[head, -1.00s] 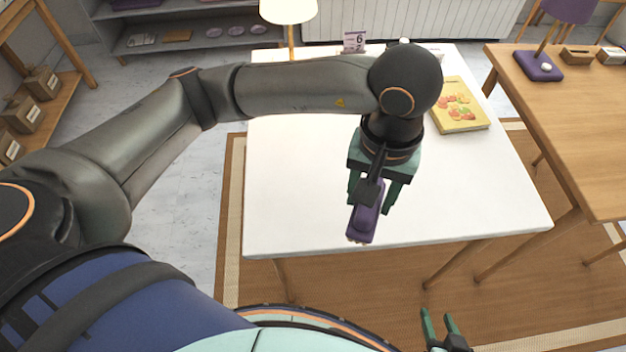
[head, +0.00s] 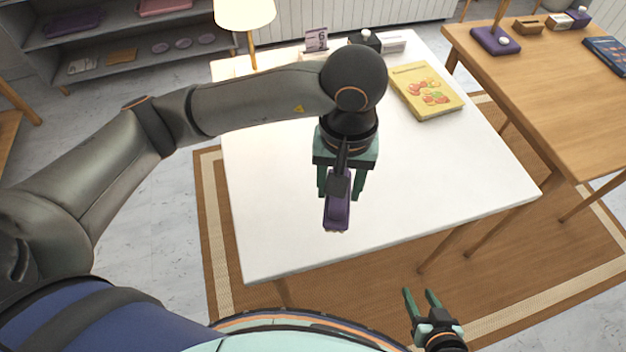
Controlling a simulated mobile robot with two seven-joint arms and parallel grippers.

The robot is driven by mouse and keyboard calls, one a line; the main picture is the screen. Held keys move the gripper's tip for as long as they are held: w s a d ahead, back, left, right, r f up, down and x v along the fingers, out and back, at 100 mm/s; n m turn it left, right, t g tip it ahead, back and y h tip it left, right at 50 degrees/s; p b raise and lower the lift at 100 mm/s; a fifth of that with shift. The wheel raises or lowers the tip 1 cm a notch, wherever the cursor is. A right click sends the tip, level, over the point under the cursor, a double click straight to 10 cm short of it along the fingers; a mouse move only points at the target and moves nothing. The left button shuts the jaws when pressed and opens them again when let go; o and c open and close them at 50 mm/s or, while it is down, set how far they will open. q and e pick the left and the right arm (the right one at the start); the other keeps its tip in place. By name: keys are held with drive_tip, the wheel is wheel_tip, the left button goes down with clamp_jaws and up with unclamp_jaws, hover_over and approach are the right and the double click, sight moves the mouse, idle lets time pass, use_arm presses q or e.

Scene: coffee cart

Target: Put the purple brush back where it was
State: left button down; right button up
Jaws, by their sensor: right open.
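The purple brush (head: 337,214) is at the jaws of my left gripper (head: 341,190), over the white table (head: 270,220) near its front edge. The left gripper points down with a green finger on each side of the brush and looks shut on it. A dark part of the gripper hides the brush's upper end, and I cannot tell whether the brush touches the table top. My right gripper (head: 422,304) is open and empty at the bottom right, in front of the table and apart from it.
A yellow book (head: 425,90) lies on the table's right side. A number 6 sign (head: 316,40) and small items stand at the back. A wooden table (head: 550,100) is at the right, and a grey shelf (head: 120,30) at the back left.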

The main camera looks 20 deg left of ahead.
use_arm(q)
drive_tip(key=shift+w+a+f+p, duration=0.15)
drive_tip(key=shift+w+a+f, duration=0.9)
drive_tip(key=shift+f, duration=0.75)
drive_tip(key=shift+w+a+f+p, duration=0.1)
drive_tip(key=shift+w+a+f, duration=1)
drive_tip(key=shift+f, duration=0.7)
drive_tip(key=shift+w+a+f+p, duration=0.15)
drive_tip(key=shift+w+a+f, duration=0.9)
drive_tip(key=shift+f, duration=0.75)
drive_tip(key=shift+w+d, duration=0.1)
drive_tip(key=shift+f+b, duration=0.2)
drive_tip(key=shift+b, duration=0.1)
drive_tip(key=shift+c, duration=1.5)
unclamp_jaws()
wheel_tip(320, 180, up, 12)
drive_tip(key=shift+r, duration=0.25)
